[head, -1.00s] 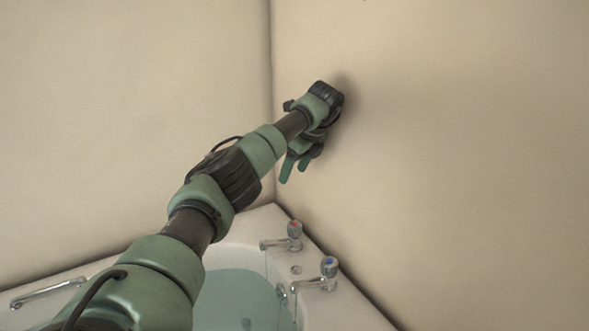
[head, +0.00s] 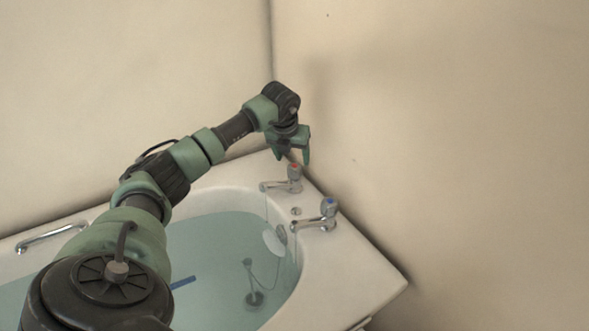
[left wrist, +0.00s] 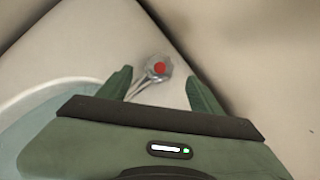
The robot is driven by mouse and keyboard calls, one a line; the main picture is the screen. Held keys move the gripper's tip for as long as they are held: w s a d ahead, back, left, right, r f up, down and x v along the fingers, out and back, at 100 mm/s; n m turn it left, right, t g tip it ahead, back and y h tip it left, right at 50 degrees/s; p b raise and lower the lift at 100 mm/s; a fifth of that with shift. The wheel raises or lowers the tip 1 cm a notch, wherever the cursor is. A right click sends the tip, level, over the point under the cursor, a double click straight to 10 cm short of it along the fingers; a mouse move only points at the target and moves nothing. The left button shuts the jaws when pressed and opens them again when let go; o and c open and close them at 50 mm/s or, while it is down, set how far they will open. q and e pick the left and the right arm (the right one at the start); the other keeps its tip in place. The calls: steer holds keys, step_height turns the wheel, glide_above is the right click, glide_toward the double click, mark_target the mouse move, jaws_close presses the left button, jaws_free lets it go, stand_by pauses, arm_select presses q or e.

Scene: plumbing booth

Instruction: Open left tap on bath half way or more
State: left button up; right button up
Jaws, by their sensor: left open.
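The left tap with a red-marked top (head: 294,172) stands on the corner rim of the bath (head: 365,277). In the left wrist view the tap's red spot (left wrist: 159,68) shows between the two fingers, slightly beyond their tips. My left gripper (head: 292,158) points down just above this tap, open and empty, apart from it as far as I can tell. The left wrist view shows the open fingers (left wrist: 160,88) on either side of the tap. The other tap, with a blue-marked top (head: 329,207), stands nearer along the same rim. My right gripper is not in view.
The bath holds water (head: 215,255), with a plug and chain (head: 254,298) in it. A chrome grab handle (head: 50,236) is on the left rim. Bare walls (head: 450,120) meet close behind the red-marked tap.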

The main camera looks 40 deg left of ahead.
mark_target(294, 166)
arm_select(q)
steer(key=b+x, duration=0.1)
steer(key=x, duration=0.4)
steer(key=shift+f, duration=0.35)
steer(key=shift+w+a+f, duration=0.15)
steer(key=shift+w+f, duration=0.1)
steer(key=shift+f, duration=0.25)
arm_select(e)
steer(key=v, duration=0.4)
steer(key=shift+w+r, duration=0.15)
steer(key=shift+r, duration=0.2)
arm_select(q)
steer(key=c, duration=1.4)
